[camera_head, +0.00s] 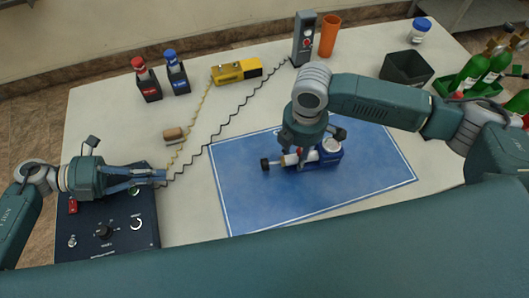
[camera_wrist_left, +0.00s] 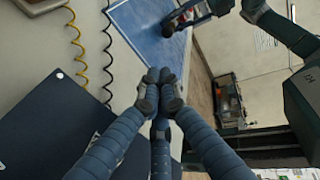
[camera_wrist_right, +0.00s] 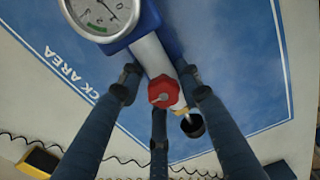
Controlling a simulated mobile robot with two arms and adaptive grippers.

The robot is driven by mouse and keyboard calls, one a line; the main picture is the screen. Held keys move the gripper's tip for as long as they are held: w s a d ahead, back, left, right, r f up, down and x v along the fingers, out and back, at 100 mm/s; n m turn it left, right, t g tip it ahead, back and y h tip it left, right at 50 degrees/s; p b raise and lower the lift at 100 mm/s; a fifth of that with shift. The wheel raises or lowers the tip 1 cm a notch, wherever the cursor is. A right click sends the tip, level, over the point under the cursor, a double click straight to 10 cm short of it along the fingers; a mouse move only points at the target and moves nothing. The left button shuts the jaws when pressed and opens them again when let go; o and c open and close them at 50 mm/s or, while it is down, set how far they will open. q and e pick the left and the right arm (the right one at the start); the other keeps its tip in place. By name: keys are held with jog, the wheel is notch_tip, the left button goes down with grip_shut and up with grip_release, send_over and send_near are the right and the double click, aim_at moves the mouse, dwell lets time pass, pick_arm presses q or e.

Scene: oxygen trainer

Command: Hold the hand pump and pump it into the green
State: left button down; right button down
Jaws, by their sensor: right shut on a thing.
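The hand pump (camera_head: 325,155) is on the blue mat, with a blue body, a white barrel, a red knob and a black end at the left. My right gripper (camera_head: 300,157) reaches down over it and is shut on it. The right wrist view shows the fingers around the white barrel (camera_wrist_right: 152,55) by the red knob (camera_wrist_right: 162,92). The round gauge (camera_wrist_right: 100,14) has a green band; its top is cut off and I cannot tell where the needle stands. My left gripper (camera_head: 160,176) is shut and empty above the dark control panel (camera_head: 122,215); its fingertips (camera_wrist_left: 160,88) meet.
The blue mat (camera_head: 235,190) is mostly clear. Behind it are a yellow device (camera_head: 237,71), a grey box (camera_head: 304,38), an orange cup (camera_head: 330,36) and a black bin (camera_head: 406,68). Coiled cords cross the table left of the mat. Green bottles (camera_head: 470,72) stand at the right.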

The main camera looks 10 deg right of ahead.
pick_arm(q)
send_near(262, 166)
jog(key=d+f, duration=0.2)
jog(key=w+d+f, duration=0.1)
jog(key=d+f, duration=0.1)
jog(key=d, duration=0.1)
jog(key=shift+f, duration=0.25)
jog(key=shift+d, duration=0.5)
jog(key=shift+d, duration=1.9)
jog(key=shift+a, duration=0.4)
jog(key=v, duration=2.3)
jog(key=shift+s+a+f, duration=0.15)
jog(key=shift+a+f, duration=0.1)
jog(key=shift+f, duration=0.1)
